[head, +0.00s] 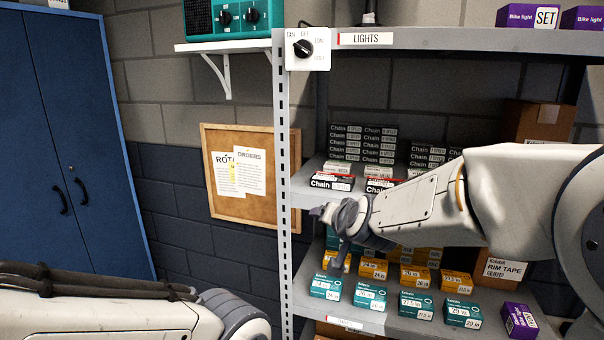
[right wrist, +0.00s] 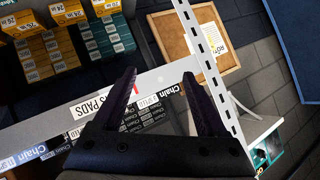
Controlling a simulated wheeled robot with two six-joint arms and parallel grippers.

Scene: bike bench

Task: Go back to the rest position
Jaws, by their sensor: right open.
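My right gripper (head: 335,215) is in front of the shelf unit's left part, its arm reaching in from the right across the middle shelf. In the right wrist view the two dark fingers of the gripper (right wrist: 158,76) stand apart with nothing between them. That view is turned over, with a shelf edge labelled PADS (right wrist: 95,103) beyond the fingers. My left arm shows only as links at the lower left of the head view; its gripper is outside the picture.
The metal shelf unit (head: 437,39) holds Chain boxes (head: 365,140), teal boxes (head: 370,295), orange boxes (head: 373,268) and a purple box (head: 520,321). A fan switch (head: 307,48) sits on its post. A corkboard (head: 240,207) and blue cabinet (head: 75,130) stand left.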

